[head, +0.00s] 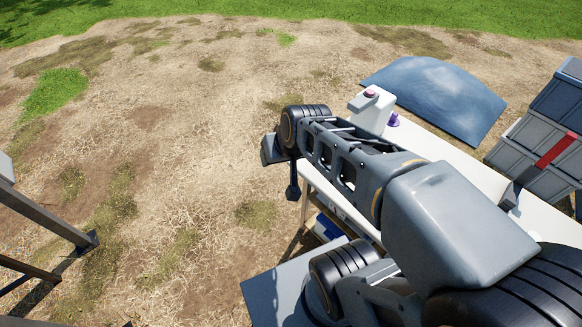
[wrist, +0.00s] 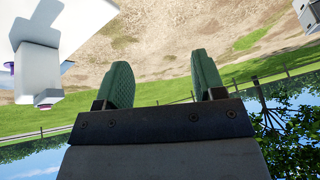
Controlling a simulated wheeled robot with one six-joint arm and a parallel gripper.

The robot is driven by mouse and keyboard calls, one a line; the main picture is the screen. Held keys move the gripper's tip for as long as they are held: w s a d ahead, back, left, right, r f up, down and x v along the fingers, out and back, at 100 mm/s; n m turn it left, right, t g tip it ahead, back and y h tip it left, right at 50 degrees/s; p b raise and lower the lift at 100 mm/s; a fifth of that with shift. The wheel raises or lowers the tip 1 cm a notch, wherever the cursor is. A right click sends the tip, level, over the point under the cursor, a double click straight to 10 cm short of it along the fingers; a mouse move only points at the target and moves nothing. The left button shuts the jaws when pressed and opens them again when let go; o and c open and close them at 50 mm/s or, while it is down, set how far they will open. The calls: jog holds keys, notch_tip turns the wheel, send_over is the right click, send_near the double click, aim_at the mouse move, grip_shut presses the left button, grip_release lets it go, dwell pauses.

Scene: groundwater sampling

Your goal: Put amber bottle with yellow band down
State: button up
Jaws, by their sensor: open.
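No amber bottle with a yellow band shows in either view. My gripper (wrist: 161,70) is open in the wrist view, its two green pads wide apart with nothing between them. The wrist picture is upside down, with ground above and sky below. In the head view my arm reaches across the white table (head: 440,149), and I cannot make out the gripper's fingers there.
A white jug (head: 372,110) with a pinkish cap stands on the table's far end, beside a small purple item (head: 394,120). A blue tarp-like sheet (head: 435,98) lies behind. Grey crates (head: 535,150) are stacked at right. Dry open ground lies left.

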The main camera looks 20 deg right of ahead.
jog(key=shift+n+g+h, duration=0.6)
jog(key=shift+g, duration=0.3)
jog(key=s, duration=0.4)
jog(key=shift+s+d, duration=0.35)
jog(key=shift+s, duration=0.05)
